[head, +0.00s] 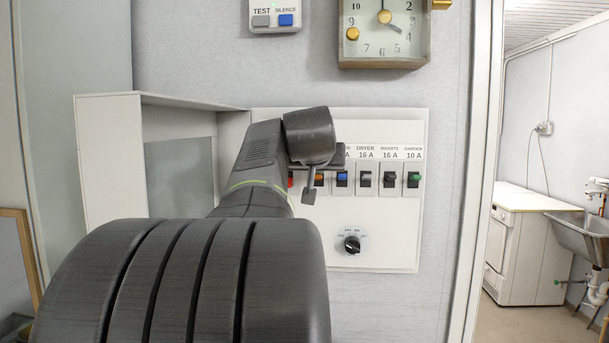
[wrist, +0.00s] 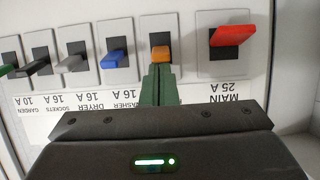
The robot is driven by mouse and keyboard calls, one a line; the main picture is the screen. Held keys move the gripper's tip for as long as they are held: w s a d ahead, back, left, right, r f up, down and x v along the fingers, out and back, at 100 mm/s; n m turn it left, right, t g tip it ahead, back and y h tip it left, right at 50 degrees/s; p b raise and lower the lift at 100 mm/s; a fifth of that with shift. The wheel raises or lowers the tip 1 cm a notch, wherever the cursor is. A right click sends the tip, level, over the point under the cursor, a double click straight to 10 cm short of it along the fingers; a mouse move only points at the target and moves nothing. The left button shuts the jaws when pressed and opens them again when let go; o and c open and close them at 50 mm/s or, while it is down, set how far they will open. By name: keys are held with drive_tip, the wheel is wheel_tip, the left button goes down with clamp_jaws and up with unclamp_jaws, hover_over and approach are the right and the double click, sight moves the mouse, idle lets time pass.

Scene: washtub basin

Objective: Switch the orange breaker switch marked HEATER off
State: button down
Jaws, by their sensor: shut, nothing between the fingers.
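The orange breaker switch (wrist: 160,53) is in the upset wrist view, between the red switch and the blue switch. It also shows partly in the head view (head: 319,180), behind my arm. Its lever looks short from the wrist, and I cannot tell which way it is set. Its label is hidden behind my gripper. My gripper (wrist: 159,72) is shut and empty, its green fingertips right at the near edge of the orange switch. I cannot tell whether they touch it.
The red MAIN switch (wrist: 232,35) juts out close on one side, the blue switch (wrist: 115,60) on the other. Grey, black and green switches continue the row. A rotary knob (head: 352,244) sits below. An open cover (head: 108,150) stands out at left.

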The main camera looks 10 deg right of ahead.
sight(319, 179)
drive_tip(key=shift+s+f+t+b, duration=0.25)
drive_tip(key=shift+f+t+b, duration=0.7)
drive_tip(key=shift+b, duration=1.9)
drive_tip(key=f+t+h+b, duration=0.1)
drive_tip(key=b, duration=0.5)
drive_tip(key=shift+s+a+t, duration=0.1)
drive_tip(key=shift+s+t, duration=0.05)
drive_tip(key=shift+t, duration=0.2)
wheel_tip(319, 179, up, 5)
drive_tip(key=s+p, duration=0.2)
drive_tip(key=p, duration=0.2)
drive_tip(key=f+b+v, duration=0.1)
drive_tip(key=f+v, duration=0.1)
drive_tip(key=v, duration=0.7)
drive_tip(key=shift+a+b, duration=0.35)
drive_tip(key=shift+b, duration=0.05)
